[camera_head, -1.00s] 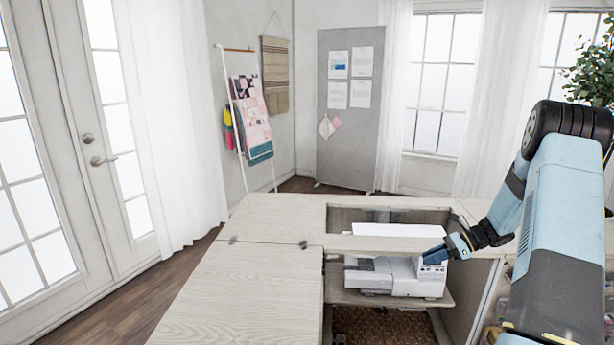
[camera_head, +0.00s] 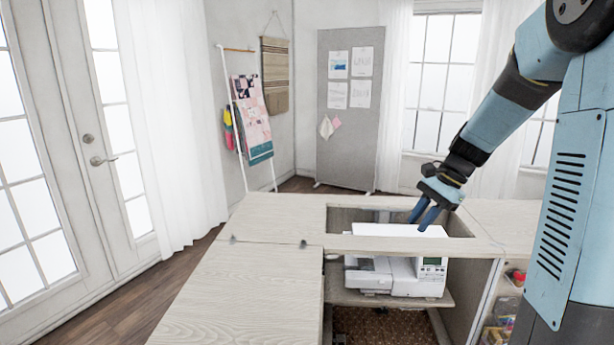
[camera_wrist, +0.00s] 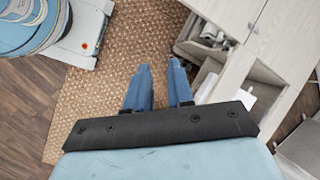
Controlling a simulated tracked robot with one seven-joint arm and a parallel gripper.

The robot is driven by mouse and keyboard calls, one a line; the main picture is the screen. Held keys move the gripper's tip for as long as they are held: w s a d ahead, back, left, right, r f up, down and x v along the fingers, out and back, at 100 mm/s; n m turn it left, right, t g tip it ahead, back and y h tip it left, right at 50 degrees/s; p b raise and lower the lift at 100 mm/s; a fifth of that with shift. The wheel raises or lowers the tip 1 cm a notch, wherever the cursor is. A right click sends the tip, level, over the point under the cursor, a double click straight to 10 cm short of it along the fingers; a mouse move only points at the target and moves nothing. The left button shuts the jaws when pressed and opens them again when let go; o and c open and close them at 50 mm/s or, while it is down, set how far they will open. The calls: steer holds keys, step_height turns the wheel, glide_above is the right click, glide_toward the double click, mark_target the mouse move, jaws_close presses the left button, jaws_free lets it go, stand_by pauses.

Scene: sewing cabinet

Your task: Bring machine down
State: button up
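The white sewing machine (camera_head: 398,272) sits on a wooden shelf (camera_head: 385,299) inside the cabinet (camera_head: 270,262), below the level of the tabletop. Its top shows through the rectangular opening and its front shows below the front rail (camera_head: 415,246). A small display is on its right part. My gripper (camera_head: 418,222) is over the opening, above the machine, with its blue fingers pointing down. The fingers are apart with nothing between them. In the wrist view, the gripper fingers (camera_wrist: 160,68) show a narrow gap over a brown woven rug.
The woven rug (camera_wrist: 105,98) lies on the wooden floor. A rack with a quilt (camera_head: 252,120) and a grey pinboard (camera_head: 350,110) stand behind. Shelves with small items (camera_head: 503,312) are at the cabinet's right. The left tabletop is clear.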

steer(key=s+a+r+n+t+h, duration=0.1)
steer(key=s+r+n, duration=0.2)
steer(key=s, duration=0.4)
steer(key=s+a+r+n+t+h, duration=0.1)
steer(key=s+r+n+t+h, duration=0.1)
steer(key=s, duration=0.6)
steer(key=s+a+r+n+t+h, duration=0.2)
steer(key=s+r+n, duration=0.2)
steer(key=s+n, duration=0.2)
steer(key=shift+s+r, duration=0.2)
steer(key=shift+s, duration=0.75)
steer(key=shift+a, duration=0.1)
